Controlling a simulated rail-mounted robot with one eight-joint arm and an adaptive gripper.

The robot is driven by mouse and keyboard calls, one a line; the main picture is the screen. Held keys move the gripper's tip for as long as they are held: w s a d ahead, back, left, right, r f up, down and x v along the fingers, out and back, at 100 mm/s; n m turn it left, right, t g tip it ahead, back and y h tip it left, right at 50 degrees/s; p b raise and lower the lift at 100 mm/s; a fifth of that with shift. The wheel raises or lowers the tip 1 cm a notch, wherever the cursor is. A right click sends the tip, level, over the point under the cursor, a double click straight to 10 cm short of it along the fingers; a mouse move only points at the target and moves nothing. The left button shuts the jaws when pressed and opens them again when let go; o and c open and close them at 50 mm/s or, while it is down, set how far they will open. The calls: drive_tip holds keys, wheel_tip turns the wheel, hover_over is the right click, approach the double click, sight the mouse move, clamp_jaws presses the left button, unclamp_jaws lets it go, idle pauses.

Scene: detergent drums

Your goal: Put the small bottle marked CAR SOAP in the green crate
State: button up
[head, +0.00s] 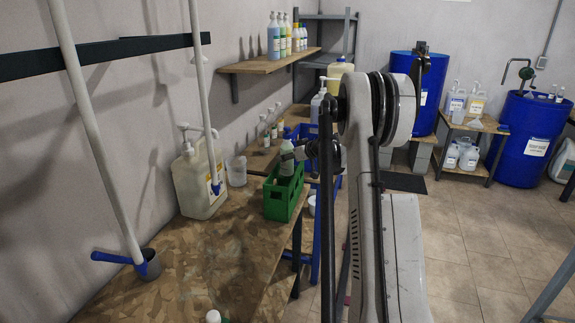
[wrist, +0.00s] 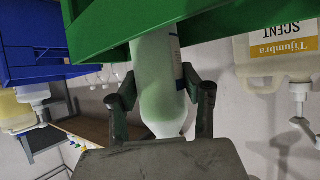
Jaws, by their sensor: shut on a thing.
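The green crate (head: 278,207) stands on the wooden bench near its right edge. A small pale-green bottle (head: 287,160) is upright at the crate, its lower end hidden behind the crate's wall. My gripper (head: 290,154) reaches in from the right and is shut on this bottle. In the wrist view, which is upside down, the bottle (wrist: 160,85) sits between the two fingers (wrist: 162,95), and the crate's rim (wrist: 225,22) hides its base. Only an edge of its label shows, so I cannot read it. I cannot tell whether the base touches the crate floor.
A large jug (head: 200,180) with a pump stands left of the crate, with a clear cup (head: 237,171) beside it. A blue crate (head: 303,131) and several small bottles are behind.

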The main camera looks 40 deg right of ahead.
sight(287, 163)
drive_tip(key=shift+f, duration=1.55)
drive_tip(key=o, duration=1.4)
drive_tip(key=shift+f, duration=0.1)
drive_tip(key=shift+r, duration=0.2)
drive_tip(key=v, duration=1.2)
drive_tip(key=shift+f, duration=0.1)
